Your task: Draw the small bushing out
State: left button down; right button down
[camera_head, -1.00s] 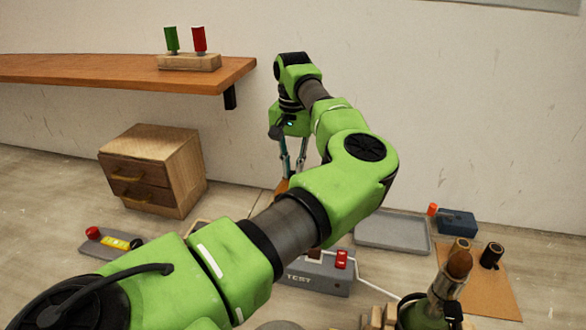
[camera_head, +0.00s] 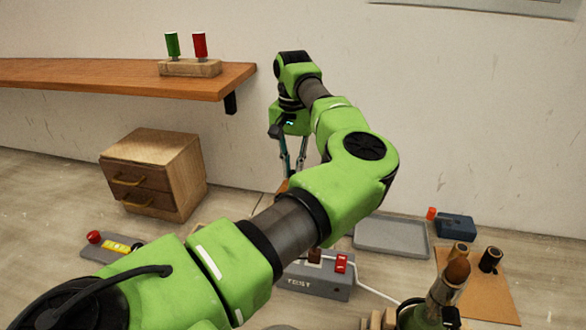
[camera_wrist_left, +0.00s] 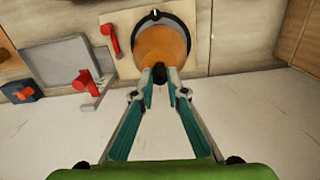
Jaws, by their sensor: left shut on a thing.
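My left gripper (camera_head: 292,172) hangs pointing down near the back wall, beyond my green forearm. In the left wrist view its fingertips (camera_wrist_left: 167,74) are closed together on a small dark piece (camera_wrist_left: 159,72), which may be the small bushing; its shape is too small to make out. This piece is in front of an orange cone-like body (camera_wrist_left: 160,48), with a dark-rimmed ring (camera_wrist_left: 184,28) around or behind it. I cannot tell whether the piece touches the cone. In the head view my arm hides most of that spot. My right gripper is not in view.
A grey tray (camera_head: 391,238), a blue box (camera_head: 456,227) and a brown mat (camera_head: 488,288) lie at right. A grey TEST box (camera_head: 313,283) with a red switch (camera_head: 341,263) is beneath my arm. A wooden drawer cabinet (camera_head: 155,172) stands left, below a shelf (camera_head: 110,75).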

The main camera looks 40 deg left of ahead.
aim_at(293, 171)
pick_arm(q)
jog(key=shift+r+p, duration=0.95)
jog(key=shift+r, duration=0.8)
